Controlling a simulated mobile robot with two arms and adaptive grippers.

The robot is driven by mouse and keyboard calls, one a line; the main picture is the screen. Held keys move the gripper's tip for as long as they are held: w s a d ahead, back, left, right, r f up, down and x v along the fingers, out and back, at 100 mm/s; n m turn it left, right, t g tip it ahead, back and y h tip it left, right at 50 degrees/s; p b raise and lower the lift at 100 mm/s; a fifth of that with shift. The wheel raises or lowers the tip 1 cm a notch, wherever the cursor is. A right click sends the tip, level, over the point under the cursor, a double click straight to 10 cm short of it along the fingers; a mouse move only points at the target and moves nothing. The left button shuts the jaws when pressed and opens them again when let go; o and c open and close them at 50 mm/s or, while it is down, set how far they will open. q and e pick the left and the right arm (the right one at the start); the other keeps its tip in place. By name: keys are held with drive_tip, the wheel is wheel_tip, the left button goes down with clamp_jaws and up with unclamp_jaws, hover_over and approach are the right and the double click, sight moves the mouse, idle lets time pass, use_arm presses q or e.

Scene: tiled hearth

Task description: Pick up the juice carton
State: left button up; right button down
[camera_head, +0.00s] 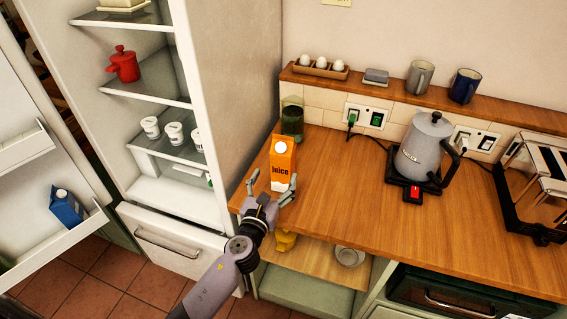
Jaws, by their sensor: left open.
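The orange juice carton (282,160) with a white cap stands upright near the left end of the wooden counter (340,215). My left gripper (271,182) is open just in front of the carton. Its two fingers spread to the left and right of the carton's lower part in the picture. I cannot tell whether the fingers touch it or how far they reach along its sides. My right gripper is not in view.
The open fridge (225,100) is to the left, holding a red pot (123,64) and white tubs. A kettle (424,145) and a toaster (540,190) stand to the right. The counter between carton and kettle is clear.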

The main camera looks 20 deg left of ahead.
sight(283, 156)
use_arm(q)
drive_tip(key=w, duration=0.9)
drive_tip(key=shift+w+a+f, duration=0.15)
drive_tip(key=shift+w, duration=0.05)
drive_tip(key=shift+s, duration=0.1)
drive_tip(key=shift+c, duration=0.7)
clamp_jaws()
drive_tip(key=shift+r, duration=0.3)
